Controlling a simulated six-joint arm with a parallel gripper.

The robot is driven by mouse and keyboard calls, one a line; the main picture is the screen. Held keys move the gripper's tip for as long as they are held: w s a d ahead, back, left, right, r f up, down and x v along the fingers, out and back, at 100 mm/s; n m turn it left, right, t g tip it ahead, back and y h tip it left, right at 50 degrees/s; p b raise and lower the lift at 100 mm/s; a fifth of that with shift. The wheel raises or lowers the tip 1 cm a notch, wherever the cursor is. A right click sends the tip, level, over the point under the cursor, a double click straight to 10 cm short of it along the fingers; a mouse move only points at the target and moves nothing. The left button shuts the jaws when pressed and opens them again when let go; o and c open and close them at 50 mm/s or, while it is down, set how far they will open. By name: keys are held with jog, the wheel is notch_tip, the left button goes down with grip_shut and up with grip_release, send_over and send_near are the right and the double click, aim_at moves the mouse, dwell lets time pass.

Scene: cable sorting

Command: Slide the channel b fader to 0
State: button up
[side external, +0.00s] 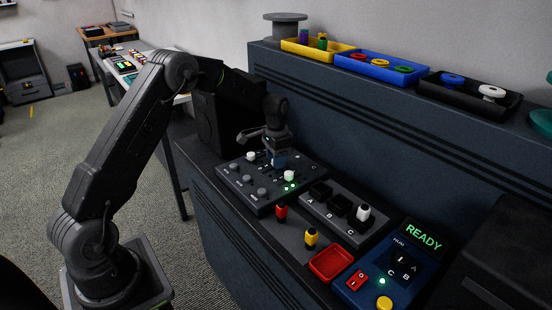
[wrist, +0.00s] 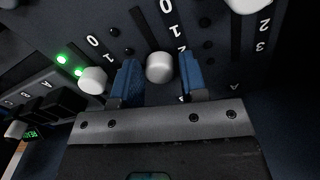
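The fader panel (side external: 240,182) is a dark box with several slots and pale caps. In the wrist view, my gripper (wrist: 160,80) has its blue fingers on either side of the middle fader's pale cap (wrist: 160,67). A small gap shows at the right finger; I cannot tell whether the left finger touches. This fader appears to be channel B, as a faint "A" is by the slot to its right. The cap is near the finger end of its slot, below the printed 0 and 1. In the side view, my gripper (side external: 276,160) hides this cap.
Other pale fader caps (wrist: 92,80) (side external: 250,155) stand close on both sides. Green lights (wrist: 62,60) glow by one.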

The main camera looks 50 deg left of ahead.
aim_at(264, 173)
grip_shut()
jog(key=shift+s, duration=2.35)
jog(key=shift+o, duration=1.6)
grip_release()
jog(key=shift+r, duration=0.1)
notch_tip(264, 173, up, 14)
